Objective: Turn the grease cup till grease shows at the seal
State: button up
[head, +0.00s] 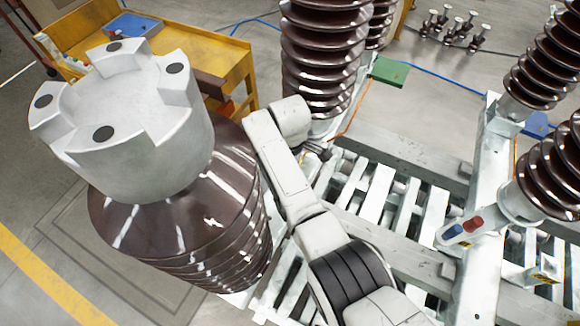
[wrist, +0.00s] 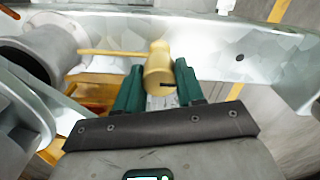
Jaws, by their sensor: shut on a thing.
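The grease cup (wrist: 157,76) is a small brass-coloured rounded piece with a dark slot low on its side, in the middle of the wrist view. My gripper (wrist: 159,66) has its two green fingers on either side of it and is shut on it. A thin brass-coloured stem (wrist: 108,52) runs left from near the cup towards a grey metal cylinder (wrist: 35,55). I cannot make out the seal or any grease. In the head view my arm reaches to the foot of the middle brown insulator, and the cup cannot be made out there.
A pale metal beam (wrist: 215,45) runs behind the cup. A large brown insulator with a grey cap (head: 140,115) stands left of my arm. The middle insulator (head: 322,50) and slatted steel frame (head: 375,195) are close. A yellow cart (head: 200,45) stands behind.

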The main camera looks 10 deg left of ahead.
jog(key=shift+c, duration=1.2)
jog(key=shift+m, duration=0.3)
jog(key=m, duration=0.4)
jog(key=shift+m, duration=0.3)
jog(key=m, duration=0.4)
jog(key=shift+m, duration=0.3)
jog(key=m, duration=0.5)
jog(key=shift+m, duration=2.4)
